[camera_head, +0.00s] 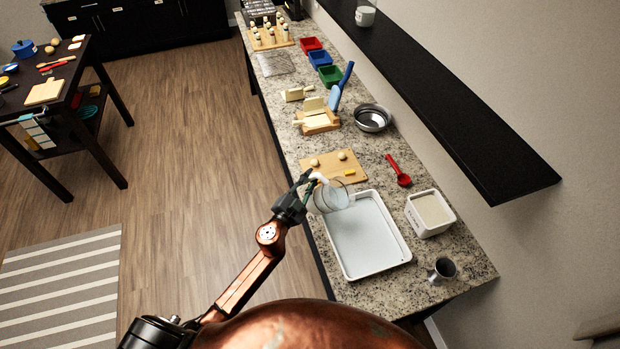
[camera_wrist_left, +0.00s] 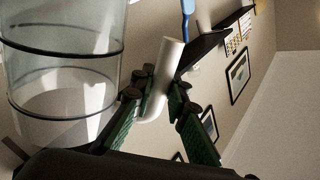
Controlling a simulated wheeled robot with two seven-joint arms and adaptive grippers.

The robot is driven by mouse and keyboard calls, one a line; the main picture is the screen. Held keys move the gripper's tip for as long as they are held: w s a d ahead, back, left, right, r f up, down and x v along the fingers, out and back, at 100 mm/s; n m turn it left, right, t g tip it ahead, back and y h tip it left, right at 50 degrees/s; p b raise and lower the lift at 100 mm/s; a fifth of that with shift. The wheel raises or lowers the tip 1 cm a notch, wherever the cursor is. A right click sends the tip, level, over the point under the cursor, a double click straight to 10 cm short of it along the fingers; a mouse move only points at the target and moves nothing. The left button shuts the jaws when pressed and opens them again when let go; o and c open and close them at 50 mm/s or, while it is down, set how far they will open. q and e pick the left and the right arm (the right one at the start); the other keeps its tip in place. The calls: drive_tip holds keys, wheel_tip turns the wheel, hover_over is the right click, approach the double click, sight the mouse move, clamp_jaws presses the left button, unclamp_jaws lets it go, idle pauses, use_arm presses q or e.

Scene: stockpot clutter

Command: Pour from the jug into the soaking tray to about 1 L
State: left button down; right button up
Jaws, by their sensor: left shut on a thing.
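The jug (camera_head: 331,196) is clear with dark rings and a white handle. It is tilted toward the right, over the upper left corner of the soaking tray (camera_head: 398,229). My left gripper (camera_head: 312,183) is shut on the jug's handle. In the left wrist view the handle (camera_wrist_left: 162,78) sits between the green-padded fingers (camera_wrist_left: 158,112), with the clear jug body (camera_wrist_left: 62,75) at the left. The white tray lies on the counter and has a pale bluish floor. I cannot tell the liquid level in it, or whether a stream is falling. My right gripper is not in view.
Right of the tray stand a white tub (camera_head: 430,213) of pale contents and a metal cup (camera_head: 442,269). A red scoop (camera_head: 399,171) and a wooden board (camera_head: 334,167) lie behind. A steel bowl (camera_head: 372,118) is farther back. A dark shelf (camera_head: 460,110) overhangs the right side.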

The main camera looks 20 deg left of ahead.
use_arm(q)
drive_tip(key=shift+d+r+m+p, duration=0.4)
drive_tip(key=shift+r+m+p, duration=0.2)
drive_tip(key=shift+m, duration=0.1)
idle(0.4)
drive_tip(key=shift+s+d+r+m+p, duration=0.2)
drive_tip(key=shift+d+m+p, duration=0.25)
drive_tip(key=shift+m, duration=0.25)
idle(1.3)
drive_tip(key=shift+s+d+m, duration=0.1)
drive_tip(key=shift+d+m, duration=0.6)
drive_tip(key=shift+m, duration=0.1)
idle(2.0)
